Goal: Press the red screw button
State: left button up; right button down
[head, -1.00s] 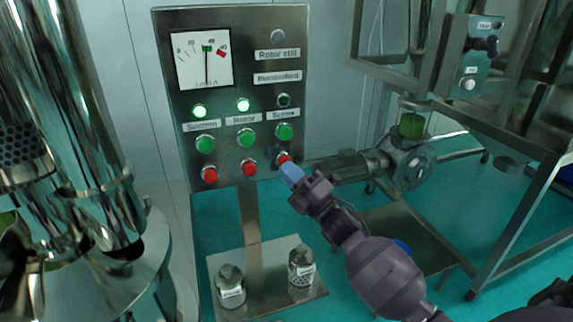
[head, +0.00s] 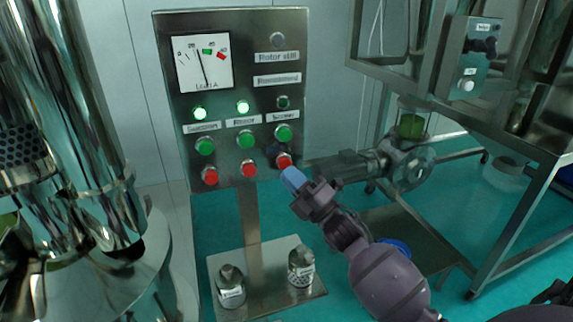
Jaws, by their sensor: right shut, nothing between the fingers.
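The red screw button (head: 284,160) is the rightmost of the red buttons, under the "Screw" label. The screw lamp (head: 283,102) is dark. My right gripper (head: 293,179) has blue fingertips, is shut and empty, and sits just below and right of the red screw button. A small gap shows between the fingertips and the button, though depth is hard to judge. My left gripper is not in view.
The red buttons for suction (head: 210,176) and rotor (head: 249,168) are to the left; their lamps glow green. The load gauge (head: 203,63) is at the top. A metal valve unit (head: 408,160) and steel frame stand right. Two canisters sit on the base plate (head: 262,258).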

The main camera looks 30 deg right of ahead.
jog(key=shift+s, duration=0.1)
jog(key=s, duration=0.2)
jog(key=s+a+p, duration=0.1)
jog(key=s, duration=0.1)
jog(key=shift+s+a, duration=0.1)
jog(key=shift+s, duration=0.25)
dwell(0.3)
dwell(0.6)
